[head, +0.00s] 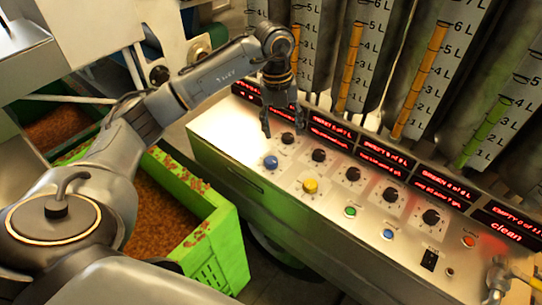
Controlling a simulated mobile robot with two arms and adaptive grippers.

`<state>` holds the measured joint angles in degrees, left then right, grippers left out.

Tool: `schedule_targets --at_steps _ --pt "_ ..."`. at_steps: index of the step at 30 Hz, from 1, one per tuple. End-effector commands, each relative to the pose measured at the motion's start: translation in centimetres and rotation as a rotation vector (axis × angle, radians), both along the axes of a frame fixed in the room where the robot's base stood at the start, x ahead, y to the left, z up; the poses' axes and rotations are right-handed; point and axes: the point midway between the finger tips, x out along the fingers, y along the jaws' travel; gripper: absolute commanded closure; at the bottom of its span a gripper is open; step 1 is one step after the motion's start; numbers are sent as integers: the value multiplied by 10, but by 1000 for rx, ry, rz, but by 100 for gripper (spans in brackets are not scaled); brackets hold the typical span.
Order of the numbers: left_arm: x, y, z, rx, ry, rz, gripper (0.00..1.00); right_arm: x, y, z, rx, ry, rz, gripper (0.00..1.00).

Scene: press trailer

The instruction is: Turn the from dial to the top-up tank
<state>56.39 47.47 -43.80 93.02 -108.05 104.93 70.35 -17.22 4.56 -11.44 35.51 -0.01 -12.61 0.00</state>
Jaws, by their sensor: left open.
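The steel control panel (225,120) carries a blue knob (271,162), a yellow knob (310,186) and a row of black knobs, one of them (288,138) at the far left. The labels are too small to tell which is the from dial. My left gripper (283,124) points down, open and empty, over the panel's left end, near the leftmost black knob and behind the blue knob; contact cannot be told. A metallic part at the lower right edge looks like my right gripper (497,277), cut off and unclear. Several tanks with litre scales (436,70) stand behind; I cannot tell which is top-up.
Red text displays (385,160) line the panel's back. A green button (350,211), a blue button (388,234), an orange button (468,241) and a black switch (429,259) sit at front right. A green crate (232,240) of brown material stands on the floor left of the panel.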

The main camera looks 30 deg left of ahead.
Motion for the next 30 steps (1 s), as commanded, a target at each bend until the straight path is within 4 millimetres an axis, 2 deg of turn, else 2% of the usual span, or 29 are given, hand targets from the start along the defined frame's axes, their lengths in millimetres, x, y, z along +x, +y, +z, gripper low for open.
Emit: schedule_targets --at_steps 1,3,8,11,24,30 --pt "-1 14 5 45 14 30 40 0 0 0 0 0 0 60" --pt "-3 27 9 88 28 58 40 0 0 0 0 0 0 60" --pt "-5 33 1 110 40 75 40 0 0 3 0 0 0 60" --pt "-6 32 -15 108 42 71 40 0 -1 7 -1 0 1 60" --pt "-6 31 -103 105 41 68 40 1 -1 28 -1 -1 1 60" --pt "-5 31 -123 104 37 70 40 1 -1 31 -1 -1 1 60"
